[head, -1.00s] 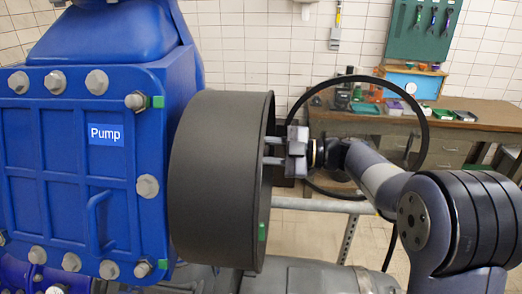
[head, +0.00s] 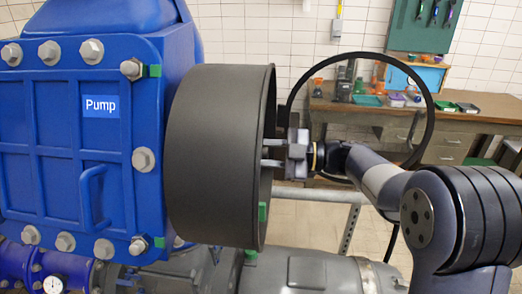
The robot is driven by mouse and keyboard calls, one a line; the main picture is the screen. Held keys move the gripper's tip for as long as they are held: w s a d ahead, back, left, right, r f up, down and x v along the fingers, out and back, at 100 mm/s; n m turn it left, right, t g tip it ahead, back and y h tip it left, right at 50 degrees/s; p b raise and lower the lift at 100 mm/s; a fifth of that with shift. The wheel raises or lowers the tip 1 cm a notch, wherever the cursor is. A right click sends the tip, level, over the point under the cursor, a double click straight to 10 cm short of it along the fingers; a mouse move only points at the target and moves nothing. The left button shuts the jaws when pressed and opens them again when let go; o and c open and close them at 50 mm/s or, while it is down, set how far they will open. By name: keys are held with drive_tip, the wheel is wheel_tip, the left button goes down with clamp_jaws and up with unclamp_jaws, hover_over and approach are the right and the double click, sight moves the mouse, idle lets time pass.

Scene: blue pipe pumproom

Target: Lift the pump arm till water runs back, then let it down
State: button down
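The blue pump (head: 60,190) fills the left, with a white-lettered Pump label (head: 101,106) and a small blue handle (head: 91,195) on its front. A wide dark-grey drum (head: 215,155) is on its right side. No separate pump arm can be made out for sure. My gripper (head: 269,153) reaches in from the right at the drum's open right side. Its two fingers point left, with a gap between them. Their tips are hidden at the drum's rim, so whether they hold anything cannot be told. No running water shows.
A thin black ring (head: 428,133) stands behind my arm. Grey pipework (head: 310,275) and a pressure gauge (head: 53,284) lie below. A metal rail (head: 350,228) stands beyond the drum. A workbench (head: 470,122) with tools is at the back right.

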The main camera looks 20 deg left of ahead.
drive_tip(key=shift+s+d+f+b, duration=0.15)
drive_tip(key=shift+s+f+b, duration=0.1)
drive_tip(key=shift+f+b, duration=0.4)
drive_tip(key=shift+s+d+f+b, duration=0.1)
drive_tip(key=shift+s+f+b, duration=0.1)
drive_tip(key=shift+f+b, duration=0.4)
drive_tip(key=c, duration=1.5)
unclamp_jaws()
drive_tip(key=shift+f, duration=0.1)
drive_tip(key=o, duration=0.3)
drive_tip(key=shift+w+f, duration=0.15)
drive_tip(key=shift+w, duration=0.25)
drive_tip(key=shift+o, duration=0.2)
drive_tip(key=shift+s, duration=0.25)
drive_tip(key=v, duration=0.9)
drive_tip(key=shift+d+p, duration=0.3)
drive_tip(key=shift+d, duration=0.15)
drive_tip(key=shift+a, duration=0.1)
